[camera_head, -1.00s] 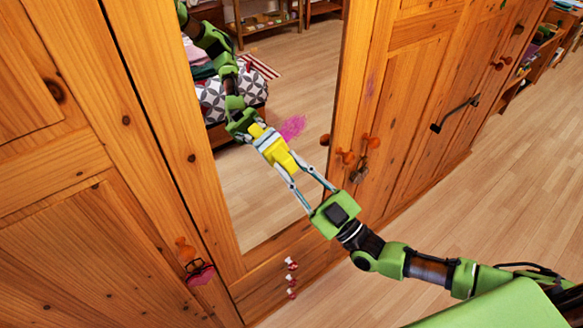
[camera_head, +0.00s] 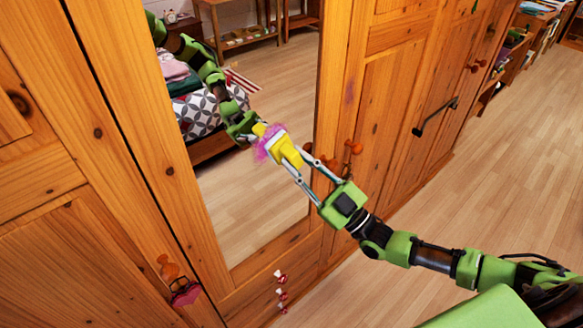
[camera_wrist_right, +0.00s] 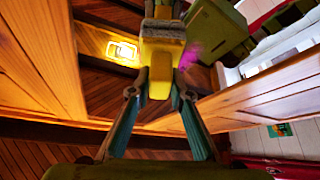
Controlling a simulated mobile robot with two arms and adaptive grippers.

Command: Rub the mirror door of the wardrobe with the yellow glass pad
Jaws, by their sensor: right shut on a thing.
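The mirror door (camera_head: 250,215) of the wooden wardrobe stands in front of me and reflects my arm and the room. My right gripper (camera_head: 296,163) is shut on the yellow glass pad (camera_head: 288,152) and holds it at the mirror, right of its middle. The pad meets or nearly meets its own reflection; I cannot tell if it touches the glass. A pink smudge (camera_head: 264,150) shows around the pad's far end, partly hidden by it. In the right wrist view the pad (camera_wrist_right: 160,82) sits between the fingers. My left gripper is not in view.
Orange knobs (camera_head: 353,147) stick out just right of the mirror, close to my gripper. A dark handle (camera_head: 437,116) is farther right. A pink heart ornament (camera_head: 186,293) hangs at lower left. A faint purple mark (camera_head: 349,91) is on the wood. The floor (camera_head: 480,190) at right is clear.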

